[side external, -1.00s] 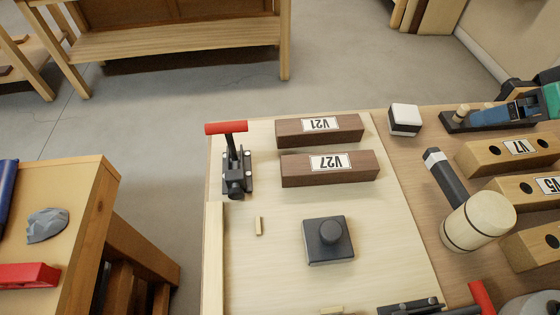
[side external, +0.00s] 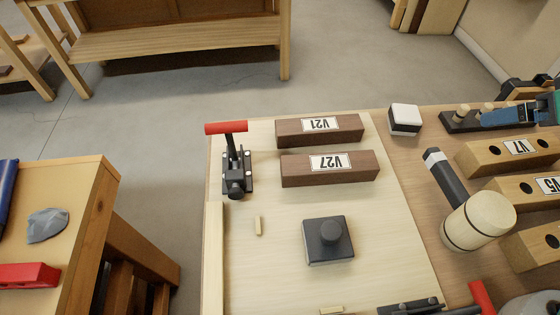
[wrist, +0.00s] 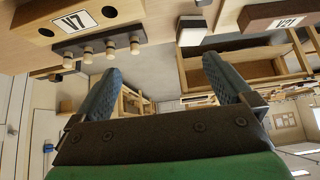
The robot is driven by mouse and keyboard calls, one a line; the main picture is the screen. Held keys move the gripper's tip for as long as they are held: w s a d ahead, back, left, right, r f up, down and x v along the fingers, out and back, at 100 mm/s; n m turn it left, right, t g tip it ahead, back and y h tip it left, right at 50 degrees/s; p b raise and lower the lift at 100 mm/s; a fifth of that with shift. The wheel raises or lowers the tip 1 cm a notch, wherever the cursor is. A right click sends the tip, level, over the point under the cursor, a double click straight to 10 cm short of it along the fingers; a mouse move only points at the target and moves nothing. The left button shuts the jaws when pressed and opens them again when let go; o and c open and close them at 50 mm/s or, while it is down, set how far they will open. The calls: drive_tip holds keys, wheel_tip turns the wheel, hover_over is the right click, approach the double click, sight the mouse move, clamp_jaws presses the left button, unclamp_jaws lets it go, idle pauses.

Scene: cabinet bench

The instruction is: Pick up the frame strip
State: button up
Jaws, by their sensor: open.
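No part is labelled as the frame strip, and I cannot tell for sure which one it is. A long pale wooden strip (side external: 213,258) lies along the left edge of the pale board (side external: 270,280) in the side view. Two dark brown bars, V21 (side external: 319,130) and V27 (side external: 330,169), lie side by side at the back of the board. My gripper (side external: 483,119) is at the far right edge of the side view, partly cut off, well right of these parts. In the wrist view my gripper (wrist: 162,66) has its blue-grey fingers apart, with nothing held between them.
A red-handled clamp (side external: 234,165) stands at the board's back left. A mallet (side external: 478,221), a white-topped block (side external: 405,119) and wooden blocks crowd the right. The board's middle left is mostly clear.

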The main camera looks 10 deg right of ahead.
drive_tip(key=shift+c, duration=0.7)
drive_tip(key=m+g+y, duration=0.4)
drive_tip(key=m+g, duration=0.3)
drive_tip(key=m, duration=1)
hover_over(320, 124)
drive_tip(key=d, duration=0.3)
wheel_tip(320, 124, down, 6)
drive_tip(key=shift+a+f, duration=0.1)
drive_tip(key=shift+f, duration=0.05)
drive_tip(key=shift+a+f+m, duration=0.3)
drive_tip(key=shift+m, duration=0.1)
drive_tip(key=x, duration=0.5)
drive_tip(key=shift+a+f, duration=0.3)
